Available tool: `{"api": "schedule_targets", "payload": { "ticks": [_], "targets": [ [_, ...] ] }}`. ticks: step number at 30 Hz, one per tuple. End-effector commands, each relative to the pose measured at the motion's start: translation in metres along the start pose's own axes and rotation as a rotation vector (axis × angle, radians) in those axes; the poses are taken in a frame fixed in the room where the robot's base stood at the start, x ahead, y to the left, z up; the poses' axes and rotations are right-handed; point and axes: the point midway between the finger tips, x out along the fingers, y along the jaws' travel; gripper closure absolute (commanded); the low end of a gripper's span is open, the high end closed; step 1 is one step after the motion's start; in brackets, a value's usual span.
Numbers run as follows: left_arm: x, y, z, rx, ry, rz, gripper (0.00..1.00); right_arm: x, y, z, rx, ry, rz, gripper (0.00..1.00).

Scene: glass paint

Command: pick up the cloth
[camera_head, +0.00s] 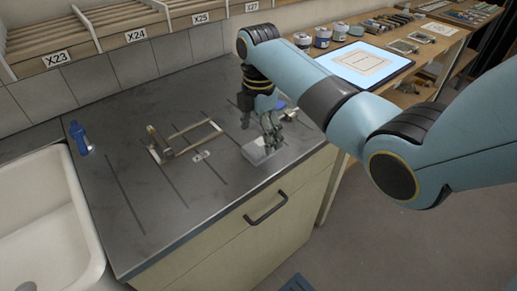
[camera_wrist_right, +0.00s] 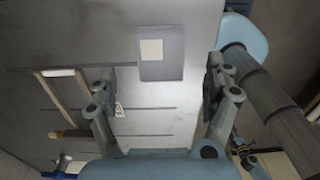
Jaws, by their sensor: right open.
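A flat grey rectangle with a paler square on it, which looks like the cloth (camera_head: 258,153), lies on the dark worktop near its front edge. In the right wrist view the cloth (camera_wrist_right: 174,70) lies ahead of and between the fingers, apart from both. My right gripper (camera_head: 270,132) is just above the cloth and hides part of it in the head view. In the right wrist view my right gripper (camera_wrist_right: 160,82) is open, with nothing between its fingers. My left gripper is not in view.
A wooden frame (camera_head: 196,138) lies left of the cloth, with a small labelled tag (camera_head: 201,156) beside it. A blue-handled tool (camera_head: 79,137) is near the white sink (camera_head: 40,215). The drawer handle (camera_head: 266,208) juts out below the worktop's front edge. The front left worktop is clear.

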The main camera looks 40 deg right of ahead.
Motion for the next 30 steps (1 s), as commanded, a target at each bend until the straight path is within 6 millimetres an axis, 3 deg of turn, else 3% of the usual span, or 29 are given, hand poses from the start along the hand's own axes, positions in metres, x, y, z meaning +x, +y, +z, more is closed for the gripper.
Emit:
{"api": "schedule_targets", "payload": {
  "ticks": [7,16,30],
  "targets": [
    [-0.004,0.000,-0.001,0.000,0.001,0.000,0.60,0.037,-0.001,0.004,0.000,0.000,-0.003,0.15],
    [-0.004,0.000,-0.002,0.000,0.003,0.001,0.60,0.043,-0.001,0.004,0.000,0.000,0.000,0.15],
    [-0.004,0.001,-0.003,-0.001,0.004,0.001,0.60,0.042,-0.001,0.004,0.001,0.000,0.000,0.76]
  ]
}}
